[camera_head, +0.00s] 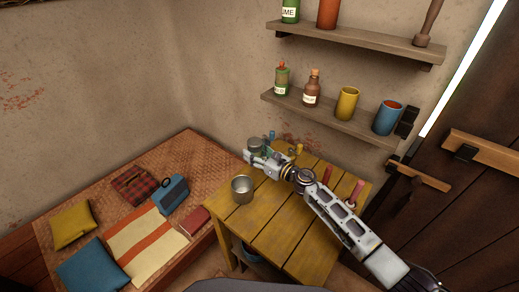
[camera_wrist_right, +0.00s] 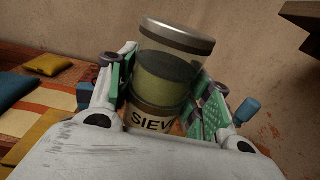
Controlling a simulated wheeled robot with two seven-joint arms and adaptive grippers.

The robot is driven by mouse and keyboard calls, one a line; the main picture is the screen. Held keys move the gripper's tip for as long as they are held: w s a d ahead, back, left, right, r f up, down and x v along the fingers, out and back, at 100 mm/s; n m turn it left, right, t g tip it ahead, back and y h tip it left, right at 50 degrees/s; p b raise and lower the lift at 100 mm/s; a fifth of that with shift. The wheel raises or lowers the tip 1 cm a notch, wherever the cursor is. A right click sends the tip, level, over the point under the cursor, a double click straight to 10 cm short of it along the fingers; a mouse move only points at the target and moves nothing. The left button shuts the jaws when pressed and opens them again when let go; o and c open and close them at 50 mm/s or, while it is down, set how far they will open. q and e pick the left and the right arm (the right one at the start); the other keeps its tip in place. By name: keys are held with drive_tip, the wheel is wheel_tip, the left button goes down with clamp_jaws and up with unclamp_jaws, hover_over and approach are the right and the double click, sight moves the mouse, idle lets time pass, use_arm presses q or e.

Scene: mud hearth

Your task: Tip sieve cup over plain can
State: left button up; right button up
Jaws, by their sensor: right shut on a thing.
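The sieve cup (camera_wrist_right: 168,75) is a clear cup with a grey rim, greenish contents and a label reading "SIEV". It stands between the green-padded fingers of my right gripper (camera_wrist_right: 160,95), which is shut on it. In the head view the right gripper (camera_head: 262,158) holds the cup (camera_head: 256,144) over the far left part of the yellow table. The cup looks close to upright there. The plain can (camera_head: 242,189), a bare metal can, stands upright at the table's left edge, nearer than the gripper and apart from it. My left gripper is not in view.
The yellow wooden table (camera_head: 272,216) has bare planks in front. Small blue (camera_head: 271,135) and yellow (camera_head: 299,149) items and red-handled things (camera_head: 356,193) stand near its back and right. A shelf (camera_head: 335,119) with bottles and cups hangs above. A bed (camera_head: 120,205) lies left.

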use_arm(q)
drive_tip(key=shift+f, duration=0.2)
use_arm(e)
drive_tip(key=shift+n, duration=0.3)
